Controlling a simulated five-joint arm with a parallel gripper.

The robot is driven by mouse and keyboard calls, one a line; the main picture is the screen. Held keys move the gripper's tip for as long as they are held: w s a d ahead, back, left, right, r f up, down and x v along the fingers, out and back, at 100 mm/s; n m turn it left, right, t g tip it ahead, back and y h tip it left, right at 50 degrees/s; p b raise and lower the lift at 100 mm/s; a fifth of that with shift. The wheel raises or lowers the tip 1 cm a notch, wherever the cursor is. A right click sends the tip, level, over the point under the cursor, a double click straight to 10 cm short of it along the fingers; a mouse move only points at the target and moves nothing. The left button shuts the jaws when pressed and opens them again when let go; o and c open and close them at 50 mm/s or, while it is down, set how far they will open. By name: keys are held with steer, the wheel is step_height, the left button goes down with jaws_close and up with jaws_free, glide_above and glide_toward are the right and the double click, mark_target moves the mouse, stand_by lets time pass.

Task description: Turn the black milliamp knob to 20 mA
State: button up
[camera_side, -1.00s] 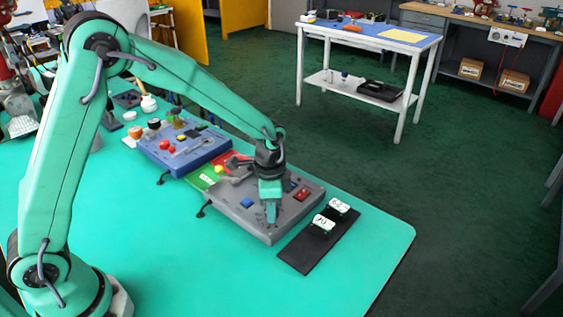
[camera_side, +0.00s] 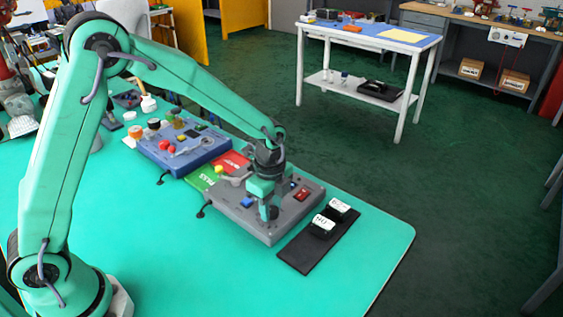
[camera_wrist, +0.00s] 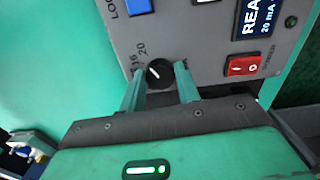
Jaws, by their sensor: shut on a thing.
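The black milliamp knob (camera_wrist: 158,75) is on a grey panel (camera_wrist: 205,40), with a white pointer line that slants to the upper left. The printed 20 and 16 are just left of the knob, and the pointer lies roughly toward the 20; I cannot tell how exactly. My gripper (camera_wrist: 160,80) has one finger on each side of the knob and is shut on it. A dark display (camera_wrist: 263,18) on the panel reads "20 mA", with its top word cut off. In the side view, my gripper (camera_side: 268,207) points down over the grey box (camera_side: 238,218).
A red rocker switch (camera_wrist: 242,66) and a blue button (camera_wrist: 139,6) are near the knob. In the side view, a blue box (camera_side: 165,160), red and green cards (camera_side: 203,181) and a black strip with two labelled blocks (camera_side: 300,255) flank the grey box. The bench front is clear.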

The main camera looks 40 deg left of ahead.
mark_target(271, 209)
steer(key=shift+r, duration=0.1)
stand_by(0.3)
steer(key=o, duration=1)
steer(key=shift+r, duration=3.85)
steer(key=shift+s+a+r, duration=0.2)
steer(key=shift+r, duration=0.2)
steer(key=s+a+r+n+t, duration=0.2)
steer(key=s+a+r+n, duration=0.1)
steer(key=s+n, duration=0.2)
steer(key=s+a+r+n+t, duration=0.1)
steer(key=s+a+r+n, duration=0.2)
steer(key=s+n, duration=0.3)
steer(key=s+a+r+n+t, duration=0.2)
steer(key=s+r+n, duration=0.3)
steer(key=s, duration=0.4)
steer(key=shift+s+a+r+n+t, duration=0.1)
steer(key=shift+s+a+n+t, duration=0.05)
steer(key=shift+a+n, duration=0.25)
steer(key=shift+s+a+r+n+t, duration=0.15)
steer(key=shift+a+n, duration=0.15)
steer(key=shift+a, duration=0.15)
